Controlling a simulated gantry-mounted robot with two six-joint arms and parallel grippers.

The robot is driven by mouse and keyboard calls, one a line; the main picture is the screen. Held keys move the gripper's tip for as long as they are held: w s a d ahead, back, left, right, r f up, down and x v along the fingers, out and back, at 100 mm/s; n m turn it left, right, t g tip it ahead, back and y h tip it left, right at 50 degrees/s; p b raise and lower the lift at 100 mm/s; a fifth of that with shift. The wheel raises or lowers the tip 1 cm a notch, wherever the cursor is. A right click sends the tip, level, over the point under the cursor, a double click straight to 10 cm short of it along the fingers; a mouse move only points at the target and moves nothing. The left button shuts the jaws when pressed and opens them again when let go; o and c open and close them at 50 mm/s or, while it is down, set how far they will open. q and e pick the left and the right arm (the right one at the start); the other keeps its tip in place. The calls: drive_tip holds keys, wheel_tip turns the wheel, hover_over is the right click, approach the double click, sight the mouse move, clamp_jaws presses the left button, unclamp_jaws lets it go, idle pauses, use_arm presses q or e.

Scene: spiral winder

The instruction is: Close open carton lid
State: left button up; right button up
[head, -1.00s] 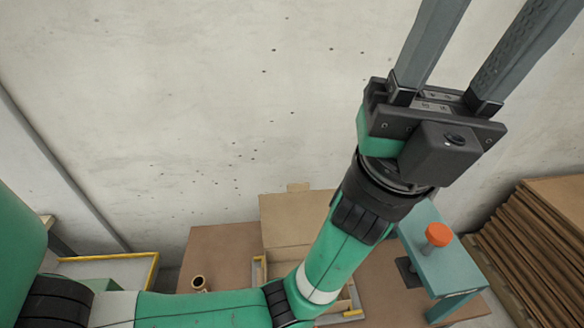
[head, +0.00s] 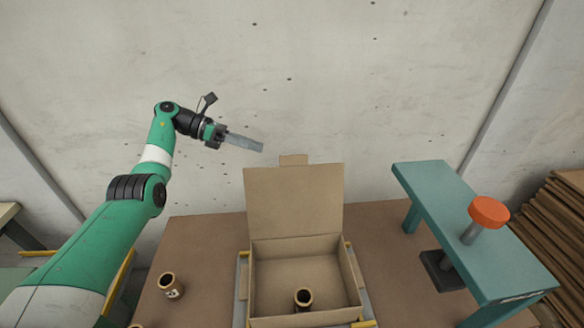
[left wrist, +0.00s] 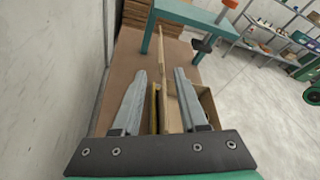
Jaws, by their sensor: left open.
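The open carton (head: 305,275) sits on the brown table in a grey frame with yellow corners. Its lid (head: 293,200) stands upright at the back edge, with a small tab (head: 293,160) on top. A short brown tube (head: 303,299) stands inside the carton. My left gripper (head: 262,147) is in the air above and to the left of the lid, fingers pointing right, not touching it. In the left wrist view the two fingers (left wrist: 160,72) are apart and empty, with the carton (left wrist: 205,105) below beyond them. My right gripper is not in view.
A teal press stand (head: 430,190) with an orange knob (head: 488,212) stands right of the carton. Stacked cardboard (head: 555,235) is at far right. A concrete wall is behind.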

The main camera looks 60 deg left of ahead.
sight(294, 158)
use_arm(q)
drive_tip(key=b+x, duration=0.1)
drive_tip(key=x, duration=1.1)
drive_tip(key=shift+r+b, duration=0.2)
drive_tip(key=shift+b, duration=0.1)
clamp_jaws()
idle(0.8)
